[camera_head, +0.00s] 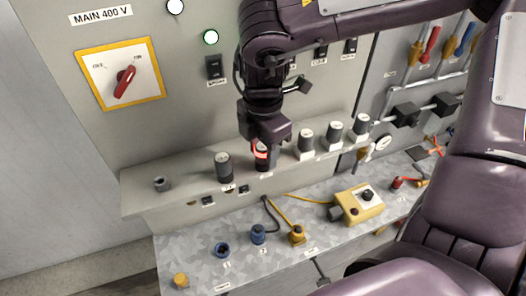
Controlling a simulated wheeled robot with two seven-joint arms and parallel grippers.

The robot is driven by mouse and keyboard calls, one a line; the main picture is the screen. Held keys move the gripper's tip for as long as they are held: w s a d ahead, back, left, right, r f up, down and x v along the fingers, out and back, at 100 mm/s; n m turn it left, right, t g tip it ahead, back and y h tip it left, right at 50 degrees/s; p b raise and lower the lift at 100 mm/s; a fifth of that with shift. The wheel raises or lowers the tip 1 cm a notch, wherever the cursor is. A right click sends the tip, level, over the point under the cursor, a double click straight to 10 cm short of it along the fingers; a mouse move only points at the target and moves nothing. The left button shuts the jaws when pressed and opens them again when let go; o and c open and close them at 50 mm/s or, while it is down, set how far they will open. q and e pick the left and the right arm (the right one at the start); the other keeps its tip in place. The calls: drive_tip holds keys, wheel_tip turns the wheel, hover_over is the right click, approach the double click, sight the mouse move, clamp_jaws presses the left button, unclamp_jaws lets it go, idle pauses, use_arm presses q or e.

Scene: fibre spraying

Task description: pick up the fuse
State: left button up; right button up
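My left gripper is not visible.
The upright panel carries a red rotary switch (124,81) on a yellow-framed plate and a black switch (214,68). The lower shelf (205,263) holds blue and yellow connectors, cables and a yellow box (360,203). My arm covers much of the right side.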

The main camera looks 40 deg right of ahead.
drive_tip(key=c, duration=0.7)
